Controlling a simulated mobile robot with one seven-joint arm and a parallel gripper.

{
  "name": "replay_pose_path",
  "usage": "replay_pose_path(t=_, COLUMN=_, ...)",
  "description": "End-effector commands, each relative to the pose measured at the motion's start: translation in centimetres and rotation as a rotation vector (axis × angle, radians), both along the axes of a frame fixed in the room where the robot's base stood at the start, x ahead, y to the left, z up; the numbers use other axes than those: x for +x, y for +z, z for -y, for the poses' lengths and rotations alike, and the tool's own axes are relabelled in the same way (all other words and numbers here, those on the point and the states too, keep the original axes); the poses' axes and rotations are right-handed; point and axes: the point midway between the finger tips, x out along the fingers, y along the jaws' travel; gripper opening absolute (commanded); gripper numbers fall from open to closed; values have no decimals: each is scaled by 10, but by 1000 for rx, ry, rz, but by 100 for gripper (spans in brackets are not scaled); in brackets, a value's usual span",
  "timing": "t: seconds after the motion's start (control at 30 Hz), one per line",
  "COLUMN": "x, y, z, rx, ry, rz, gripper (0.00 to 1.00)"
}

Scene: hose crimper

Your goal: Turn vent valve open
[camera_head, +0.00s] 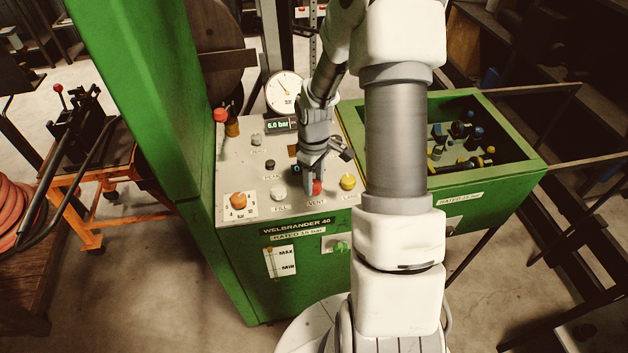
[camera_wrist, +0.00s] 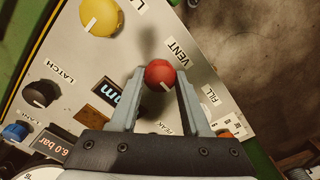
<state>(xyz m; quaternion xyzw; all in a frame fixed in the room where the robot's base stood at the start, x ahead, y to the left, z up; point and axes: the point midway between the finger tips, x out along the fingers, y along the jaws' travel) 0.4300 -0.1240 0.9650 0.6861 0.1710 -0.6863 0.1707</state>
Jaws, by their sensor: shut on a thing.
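The vent valve is a red round knob (camera_head: 317,188) on the light panel (camera_head: 228,178) of the green machine, by a VENT label. My gripper (camera_head: 314,184) reaches down to it from above and hides part of it. In the wrist view, the red knob (camera_wrist: 159,73) sits between the two fingertips, and my gripper (camera_wrist: 160,78) is shut on it. A pale mark shows on the knob's lower right edge in that view. The dial gauge (camera_head: 284,92) stands behind the panel, and the display (camera_head: 279,125) reads 6.0 bar.
A black knob (camera_head: 270,164) and an orange knob (camera_head: 238,200) are farther left. A green bin (camera_head: 520,168) with fittings stands at right.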

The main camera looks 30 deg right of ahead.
Motion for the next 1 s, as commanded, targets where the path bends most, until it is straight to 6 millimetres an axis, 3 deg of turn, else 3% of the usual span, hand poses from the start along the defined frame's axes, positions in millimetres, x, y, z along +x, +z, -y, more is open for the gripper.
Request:
replay_pose_path(t=0.37, x=1, y=-2, z=0, rx=-1, ry=-207, rz=2, gripper=0)
replay_pose_path(t=1.0, x=1, y=0, z=0, rx=-1, ry=-813, rz=3, gripper=0)
